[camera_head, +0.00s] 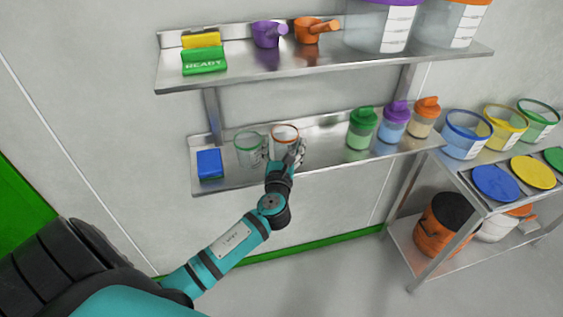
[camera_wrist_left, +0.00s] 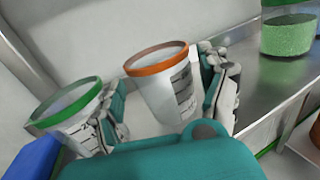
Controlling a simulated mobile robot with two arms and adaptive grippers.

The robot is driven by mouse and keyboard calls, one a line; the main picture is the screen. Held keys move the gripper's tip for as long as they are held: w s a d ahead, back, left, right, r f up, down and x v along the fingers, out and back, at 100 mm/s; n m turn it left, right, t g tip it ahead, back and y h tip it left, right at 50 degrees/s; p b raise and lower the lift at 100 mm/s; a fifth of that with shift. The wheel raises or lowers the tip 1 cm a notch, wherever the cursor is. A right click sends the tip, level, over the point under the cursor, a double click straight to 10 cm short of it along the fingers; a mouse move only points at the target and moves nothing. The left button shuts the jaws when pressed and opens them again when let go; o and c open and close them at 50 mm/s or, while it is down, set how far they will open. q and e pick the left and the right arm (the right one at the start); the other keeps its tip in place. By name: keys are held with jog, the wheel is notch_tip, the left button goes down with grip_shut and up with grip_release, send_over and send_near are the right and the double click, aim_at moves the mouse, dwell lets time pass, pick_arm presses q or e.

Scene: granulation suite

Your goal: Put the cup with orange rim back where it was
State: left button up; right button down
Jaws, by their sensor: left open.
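The clear cup with orange rim (camera_head: 285,134) stands upright on the lower metal shelf (camera_head: 322,152). In the left wrist view the same cup (camera_wrist_left: 168,92) has a label on its right side. My left gripper (camera_head: 284,152) reaches in from the front, its fingers open on either side of this cup. In the left wrist view the right finger is close to the cup wall; whether it touches is unclear. The lower part of the cup is hidden behind my gripper. I do not see my right gripper.
A cup with green rim (camera_head: 247,150) stands just left, close to my left finger. A blue box (camera_head: 210,164) lies farther left. Green (camera_head: 362,128), purple (camera_head: 394,122) and orange-lidded (camera_head: 426,116) bottles stand to the right. An upper shelf (camera_head: 340,66) hangs above.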

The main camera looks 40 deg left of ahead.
pick_arm(q)
jog(key=b+v, duration=0.1)
jog(key=v, duration=0.8)
jog(key=shift+r, duration=0.1)
jog(key=d+f+n+g+h, duration=0.1)
jog(key=d+f+n+h, duration=0.25)
jog(key=f+n, duration=0.35)
jog(key=d+f+n+g+h, duration=0.25)
jog(key=d+f+n, duration=0.2)
jog(key=f, duration=0.35)
jog(key=s+d+f+n+g+h, duration=0.1)
jog(key=s+f+n+g, duration=0.3)
jog(key=f, duration=0.7)
jog(key=s+d+f+n+h, duration=0.1)
jog(key=s+f+n, duration=0.2)
jog(key=s+f, duration=0.6)
jog(key=s+f+n+g, duration=0.2)
jog(key=s+f, duration=0.4)
jog(key=s, duration=0.3)
jog(key=s+a+f+n+g, duration=0.1)
jog(key=s+f+n+g, duration=0.2)
jog(key=s+f, duration=0.4)
jog(key=s+f+n+g, duration=0.2)
jog(key=s+f+n, duration=0.2)
jog(key=s, duration=0.9)
notch_tip(320, 180, down, 3)
jog(key=shift+a+r+n+h, duration=0.1)
jog(key=shift+a+n+h, duration=0.2)
jog(key=shift+n+h, duration=0.1)
